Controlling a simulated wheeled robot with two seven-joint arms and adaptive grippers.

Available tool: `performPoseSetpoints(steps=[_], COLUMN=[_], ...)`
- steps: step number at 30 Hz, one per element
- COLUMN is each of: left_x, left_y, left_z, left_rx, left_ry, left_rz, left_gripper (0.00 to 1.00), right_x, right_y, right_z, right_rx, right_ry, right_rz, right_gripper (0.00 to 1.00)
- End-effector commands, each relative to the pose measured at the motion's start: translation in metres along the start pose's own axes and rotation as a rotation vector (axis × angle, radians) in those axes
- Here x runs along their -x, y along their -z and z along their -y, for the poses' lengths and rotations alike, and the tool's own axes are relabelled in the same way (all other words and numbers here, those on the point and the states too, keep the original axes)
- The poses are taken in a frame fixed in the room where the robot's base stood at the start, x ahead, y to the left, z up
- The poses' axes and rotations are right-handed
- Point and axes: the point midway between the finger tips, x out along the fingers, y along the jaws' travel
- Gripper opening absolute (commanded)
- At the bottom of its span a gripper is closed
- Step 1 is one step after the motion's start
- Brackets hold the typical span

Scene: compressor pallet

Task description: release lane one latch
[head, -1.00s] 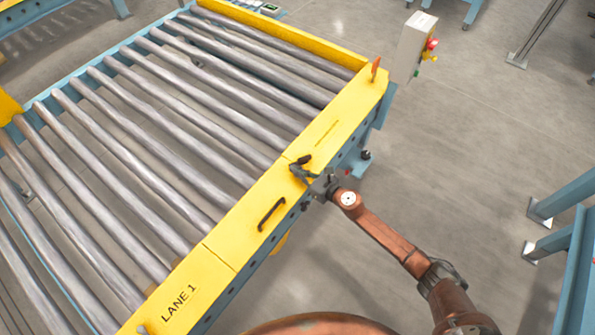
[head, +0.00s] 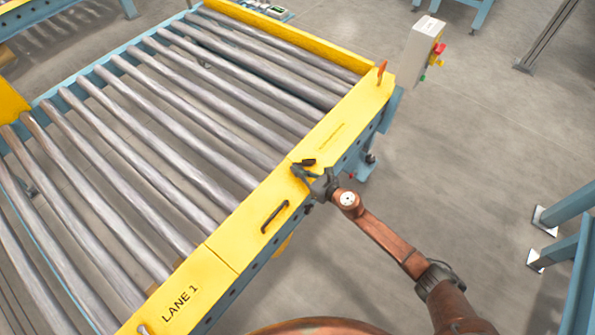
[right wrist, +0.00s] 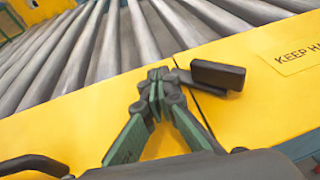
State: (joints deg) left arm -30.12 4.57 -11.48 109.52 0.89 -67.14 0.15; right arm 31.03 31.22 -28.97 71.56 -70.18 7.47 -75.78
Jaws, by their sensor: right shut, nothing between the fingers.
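The lane one latch appears as a black lever with a blocky grip (right wrist: 217,75) on top of the yellow side rail, by a seam in its plates. In the head view the dark latch (head: 308,162) shows small beside my gripper. My right gripper (right wrist: 159,85) is shut and empty, its fingertips just left of the grip in the right wrist view. I cannot tell whether they touch the lever, as they partly hide its left end. The right gripper also shows over the rail in the head view (head: 299,171). My left gripper is not in view.
The yellow rail (head: 207,268) marked LANE 1 borders several grey rollers (head: 160,157). A black handle (head: 274,216) stands on the rail nearer me. An orange tab (head: 382,72) and a grey button box (head: 424,40) are at its far end. Open floor lies to the right.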

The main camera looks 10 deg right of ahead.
Motion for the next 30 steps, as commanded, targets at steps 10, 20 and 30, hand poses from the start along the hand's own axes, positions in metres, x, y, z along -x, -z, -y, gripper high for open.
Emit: performPoseSetpoints(steps=[10,20,30], left_x=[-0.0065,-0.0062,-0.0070], left_y=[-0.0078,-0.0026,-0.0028], left_z=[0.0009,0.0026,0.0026], left_rx=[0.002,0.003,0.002], left_ry=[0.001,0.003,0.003], left_rz=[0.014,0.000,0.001], left_gripper=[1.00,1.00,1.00], right_x=[-0.0036,-0.0053,-0.0058], right_y=[-0.0010,-0.0017,-0.0019], right_z=[-0.0001,-0.0005,-0.0005], right_rx=[0.000,0.000,0.000], right_ry=[-0.001,-0.001,-0.002], right_rz=[-0.001,0.000,0.000], right_gripper=[0.00,0.00,0.00])
